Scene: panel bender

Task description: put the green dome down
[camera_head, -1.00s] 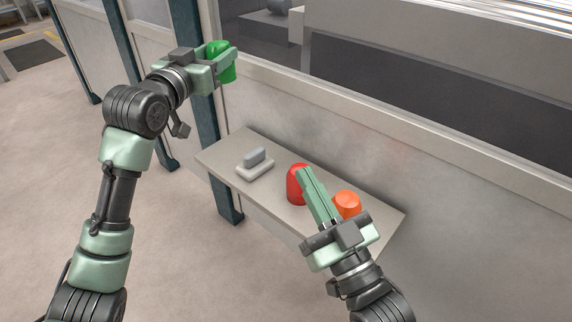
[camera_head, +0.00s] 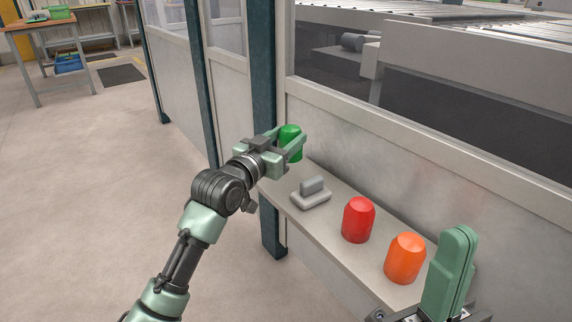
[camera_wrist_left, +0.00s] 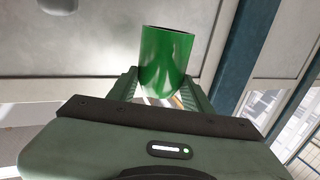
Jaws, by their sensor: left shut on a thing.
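The green dome (camera_head: 290,141) is held between the fingers of my left gripper (camera_head: 292,146), near the far end of the shelf (camera_head: 334,235) in the head view. The gripper is shut on it; the dome looks held above the shelf, but the exact gap cannot be told. In the left wrist view the green dome (camera_wrist_left: 167,58) stands between both fingers, with its dark, open-looking end away from the palm. My right gripper (camera_head: 452,268) is at the lower right, its fingers together with nothing seen between them.
On the shelf stand a red dome (camera_head: 358,220), an orange dome (camera_head: 405,258) and a grey block-shaped piece (camera_head: 311,194). A dark post (camera_head: 264,110) and wall panel rise behind. Bare shelf shows between the grey piece and the far end.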

